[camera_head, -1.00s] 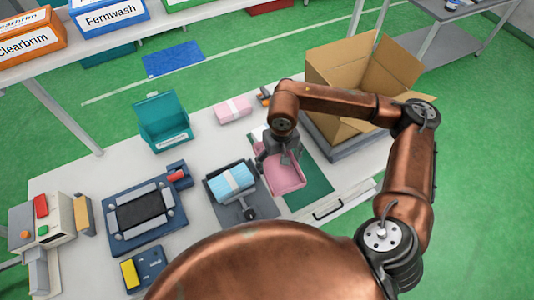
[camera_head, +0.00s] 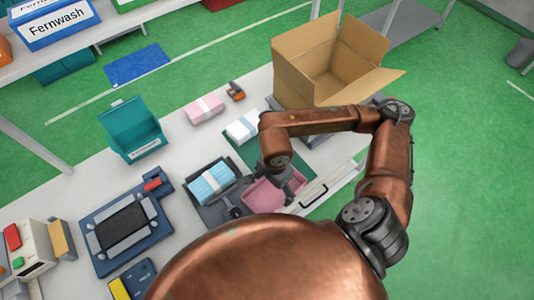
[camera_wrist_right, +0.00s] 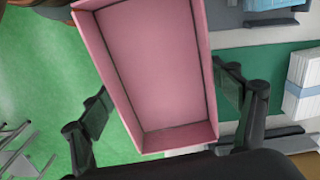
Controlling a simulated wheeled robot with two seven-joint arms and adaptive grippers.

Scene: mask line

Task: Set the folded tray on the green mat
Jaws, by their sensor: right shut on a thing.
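The pink folded tray (camera_head: 268,196) is an open, shallow box held in my right gripper (camera_head: 284,184), near the table's front edge. In the right wrist view, the tray (camera_wrist_right: 160,65) fills the middle, with one dark finger of the gripper (camera_wrist_right: 168,105) on each side. The dark green mat (camera_head: 244,154) lies on the table beyond the tray, partly hidden by my right arm. In the right wrist view, the mat (camera_wrist_right: 230,65) shows to the right of the tray. Whether the tray overlaps the mat's edge, I cannot tell. My left gripper is out of view.
A white banded pack (camera_head: 242,126) sits at the mat's far part. A blue banded pack (camera_head: 211,182) lies on a grey device left of the tray. A pink pack (camera_head: 204,109), a teal bin (camera_head: 131,131) and an open cardboard box (camera_head: 322,65) stand farther back.

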